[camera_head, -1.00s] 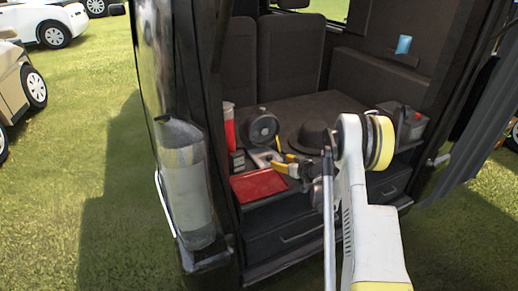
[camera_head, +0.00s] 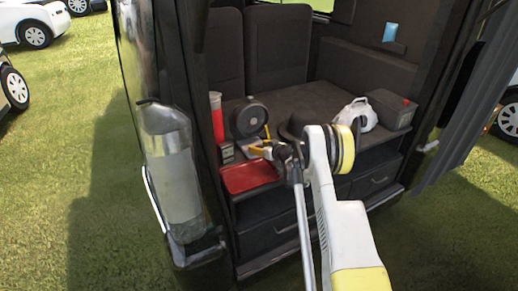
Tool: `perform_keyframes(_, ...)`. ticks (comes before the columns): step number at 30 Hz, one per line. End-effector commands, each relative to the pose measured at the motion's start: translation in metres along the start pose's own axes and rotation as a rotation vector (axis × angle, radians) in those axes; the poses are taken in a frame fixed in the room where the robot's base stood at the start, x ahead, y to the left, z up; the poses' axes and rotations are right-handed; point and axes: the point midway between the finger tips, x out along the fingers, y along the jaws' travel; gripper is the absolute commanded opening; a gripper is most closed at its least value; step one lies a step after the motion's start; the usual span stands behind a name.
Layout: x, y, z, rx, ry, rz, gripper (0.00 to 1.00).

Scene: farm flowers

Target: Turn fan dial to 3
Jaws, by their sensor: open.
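A small black round fan (camera_head: 248,121) stands upright on the dark cargo floor at the back of the vehicle. Its dial is too small to make out. My gripper (camera_head: 260,142) is just in front of and slightly right of the fan's lower part, with its yellow fingers apart and nothing seen between them. I cannot tell whether a finger touches the fan. The fan's base is partly hidden by my gripper.
A red tray (camera_head: 248,178) lies at the front edge, left of my gripper. A red cylinder (camera_head: 217,117) stands left of the fan. A dark hat (camera_head: 299,121), a white object (camera_head: 358,112) and a grey box (camera_head: 392,108) are to the right. A tall cylinder (camera_head: 172,170) hangs outside the door frame.

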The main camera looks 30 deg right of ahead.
Motion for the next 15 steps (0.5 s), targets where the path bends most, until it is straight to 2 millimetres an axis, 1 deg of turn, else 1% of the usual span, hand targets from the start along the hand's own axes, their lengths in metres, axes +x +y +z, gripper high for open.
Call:
perform_keyframes(3,-0.0003,0.0000,-0.0003,0.000,0.000,0.000,0.51)
perform_keyframes(4,-0.0003,0.0001,-0.0003,0.000,0.000,0.000,0.50)
perform_keyframes(5,-0.0003,0.0001,-0.0003,0.000,0.000,0.000,0.41)
perform_keyframes(6,-0.0004,0.0001,-0.0002,0.000,0.000,0.000,0.28)
perform_keyframes(9,-0.0004,0.0001,-0.0002,0.000,0.000,0.000,0.00)
perform_keyframes(15,-0.0004,0.0000,-0.0002,0.002,0.000,0.005,0.00)
